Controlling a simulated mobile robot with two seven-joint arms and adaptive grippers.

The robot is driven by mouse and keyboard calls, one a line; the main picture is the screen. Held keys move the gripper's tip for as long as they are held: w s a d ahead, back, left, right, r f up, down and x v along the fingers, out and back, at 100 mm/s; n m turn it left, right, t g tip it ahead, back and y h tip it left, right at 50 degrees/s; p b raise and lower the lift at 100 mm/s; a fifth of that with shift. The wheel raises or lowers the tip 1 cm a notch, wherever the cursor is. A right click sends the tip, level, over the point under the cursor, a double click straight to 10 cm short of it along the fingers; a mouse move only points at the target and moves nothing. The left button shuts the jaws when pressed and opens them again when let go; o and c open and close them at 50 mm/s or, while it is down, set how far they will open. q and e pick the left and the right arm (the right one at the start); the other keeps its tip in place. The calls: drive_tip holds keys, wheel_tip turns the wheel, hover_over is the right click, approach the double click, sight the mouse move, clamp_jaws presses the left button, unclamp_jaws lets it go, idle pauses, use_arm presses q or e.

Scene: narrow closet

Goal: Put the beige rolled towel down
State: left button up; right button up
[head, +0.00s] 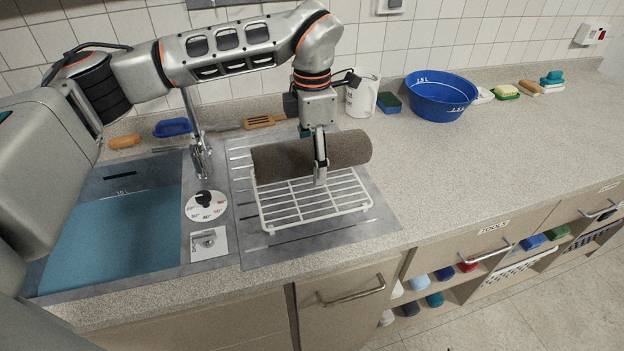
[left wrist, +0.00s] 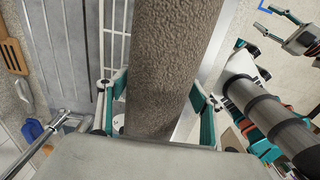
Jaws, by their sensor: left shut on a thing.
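The rolled towel (head: 270,160) looks grey-brown and lies sideways at the rear of the white wire dish rack (head: 310,213). My left gripper (head: 320,178) comes down from above and is shut around the middle of the roll. In the left wrist view the towel (left wrist: 172,60) runs between the teal fingers. Whether the roll touches the rack's wires or is slightly above them I cannot tell. My right gripper (left wrist: 268,20) shows small in the left wrist view, empty, with its fingers apart.
The rack stands on the metal drainboard (head: 290,255) right of the sink (head: 115,225) and tap (head: 200,150).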

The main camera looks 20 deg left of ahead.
use_arm(q)
drive_tip(key=shift+f+p, duration=0.3)
drive_tip(key=shift+f, duration=3)
drive_tip(key=shift+f, duration=0.15)
drive_tip(key=o, duration=1.7)
wheel_tip(320, 180, up, 12)
drive_tip(key=shift+r+b, duration=0.1)
drive_tip(key=shift+b, duration=0.6)
